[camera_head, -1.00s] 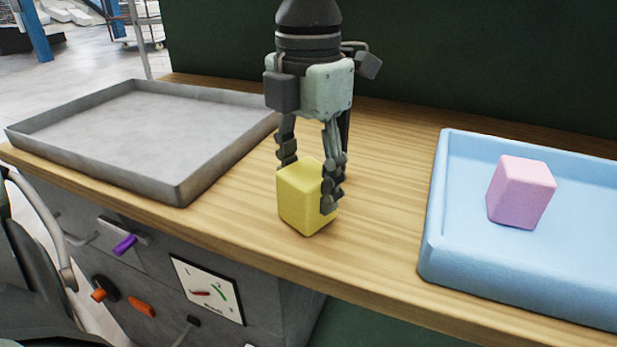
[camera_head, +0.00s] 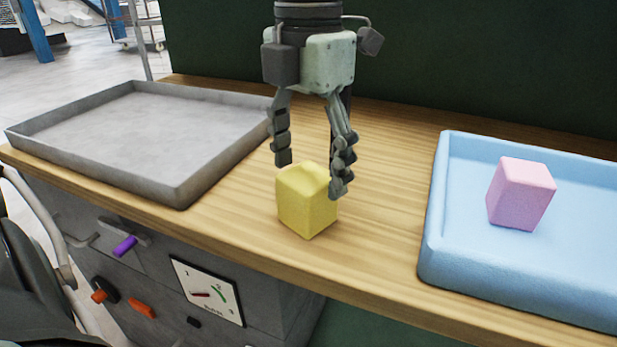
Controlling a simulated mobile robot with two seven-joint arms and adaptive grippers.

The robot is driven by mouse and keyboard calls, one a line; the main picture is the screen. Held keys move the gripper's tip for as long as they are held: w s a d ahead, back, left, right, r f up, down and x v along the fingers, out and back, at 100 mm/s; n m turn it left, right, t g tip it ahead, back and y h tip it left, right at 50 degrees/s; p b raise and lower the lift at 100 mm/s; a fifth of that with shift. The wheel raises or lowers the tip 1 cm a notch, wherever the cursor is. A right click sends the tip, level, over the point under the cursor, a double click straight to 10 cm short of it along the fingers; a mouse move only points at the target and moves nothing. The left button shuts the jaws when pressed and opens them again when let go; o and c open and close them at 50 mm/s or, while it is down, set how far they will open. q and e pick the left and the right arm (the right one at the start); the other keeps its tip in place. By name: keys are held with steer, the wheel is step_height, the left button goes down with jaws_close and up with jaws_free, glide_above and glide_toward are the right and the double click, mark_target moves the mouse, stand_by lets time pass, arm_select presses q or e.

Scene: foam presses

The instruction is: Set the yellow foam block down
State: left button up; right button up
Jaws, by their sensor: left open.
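The yellow foam block (camera_head: 305,205) rests upright on the wooden worktop (camera_head: 385,235), between the grey tray and the blue tray. My left gripper (camera_head: 311,178) is above and just behind it, pointing down, with its fingers spread open. The left-hand fingertip is clear of the block's top edge. The right-hand fingertip overlaps the block's upper right corner in the picture; I cannot tell whether it touches. My right gripper is not in view.
An empty grey metal tray (camera_head: 180,193) stands at the left. A blue tray (camera_head: 432,235) at the right holds a pink foam block (camera_head: 521,193). A dark green panel (camera_head: 480,65) rises behind the worktop.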

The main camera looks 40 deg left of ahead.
mark_target(307, 175)
arm_select(q)
step_height(307, 175, up, 9)
steer(key=shift+r, duration=0.15)
steer(key=shift+s, duration=0.1)
stand_by(0.3)
